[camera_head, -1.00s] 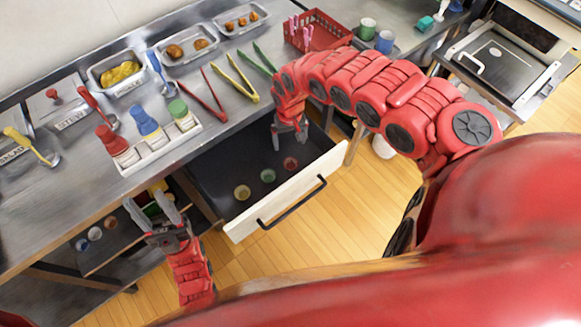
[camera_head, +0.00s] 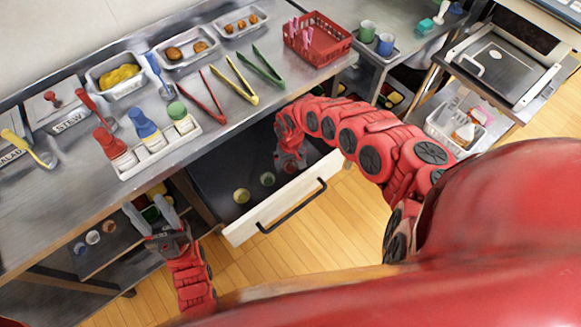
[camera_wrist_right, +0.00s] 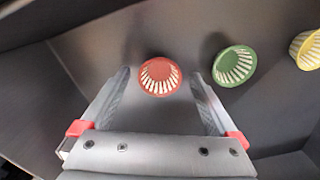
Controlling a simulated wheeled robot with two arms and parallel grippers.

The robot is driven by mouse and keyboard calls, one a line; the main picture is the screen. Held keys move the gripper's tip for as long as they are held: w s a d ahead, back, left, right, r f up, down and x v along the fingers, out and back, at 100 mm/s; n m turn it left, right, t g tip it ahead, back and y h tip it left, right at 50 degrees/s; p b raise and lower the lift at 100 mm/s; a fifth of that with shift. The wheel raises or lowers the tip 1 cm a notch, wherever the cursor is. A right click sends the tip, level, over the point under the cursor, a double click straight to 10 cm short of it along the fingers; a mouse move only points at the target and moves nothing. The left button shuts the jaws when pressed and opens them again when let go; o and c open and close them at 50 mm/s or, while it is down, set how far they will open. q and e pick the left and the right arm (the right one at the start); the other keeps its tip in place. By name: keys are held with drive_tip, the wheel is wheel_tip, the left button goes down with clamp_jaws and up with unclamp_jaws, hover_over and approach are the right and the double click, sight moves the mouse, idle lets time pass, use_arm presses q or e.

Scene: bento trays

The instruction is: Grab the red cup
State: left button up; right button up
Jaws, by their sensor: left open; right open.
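The red cup (camera_wrist_right: 160,76) lies in the open drawer (camera_head: 272,213). In the right wrist view it sits between the fingertips of my right gripper (camera_wrist_right: 160,88), with a gap on each side. In the head view my right gripper (camera_head: 290,162) reaches down into the drawer and mostly hides the red cup. It is open and holds nothing. My left gripper (camera_head: 147,210) is open and empty, in front of the counter at the lower left, away from the cup.
A green cup (camera_wrist_right: 234,66) and a yellow cup (camera_wrist_right: 308,50) lie in a row beside the red one. The drawer walls stand close around my right gripper. The counter (camera_head: 222,140) above holds tongs, bottles, food trays and a red basket (camera_head: 318,52).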

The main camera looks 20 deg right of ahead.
drive_tip(key=c, duration=1.4)
drive_tip(key=shift+r, duration=0.1)
